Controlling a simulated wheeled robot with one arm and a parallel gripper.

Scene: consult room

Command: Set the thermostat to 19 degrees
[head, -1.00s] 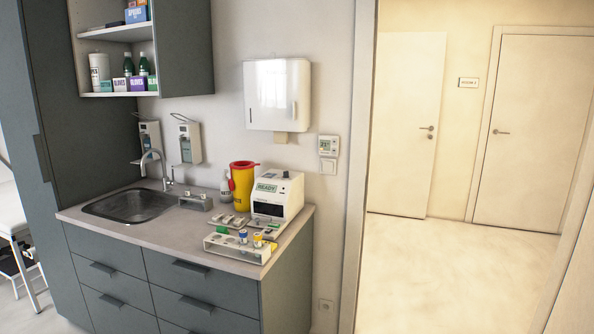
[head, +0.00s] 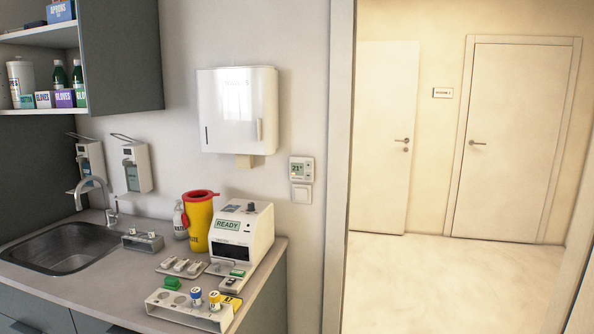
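The thermostat (head: 301,169) is a small white wall unit on the pale wall, between the towel dispenser and the door frame. Its screen seems to read 21 degrees; the smaller marks on it are too small to read. A white light switch (head: 301,193) sits right below it. My gripper is not in view.
A counter (head: 127,285) with a sink (head: 66,247) stands below and left of the thermostat. On it are a white device marked READY (head: 258,232), a yellow sharps bin (head: 199,222) and a tube rack (head: 180,308). The open doorway (head: 440,270) at right has clear floor.

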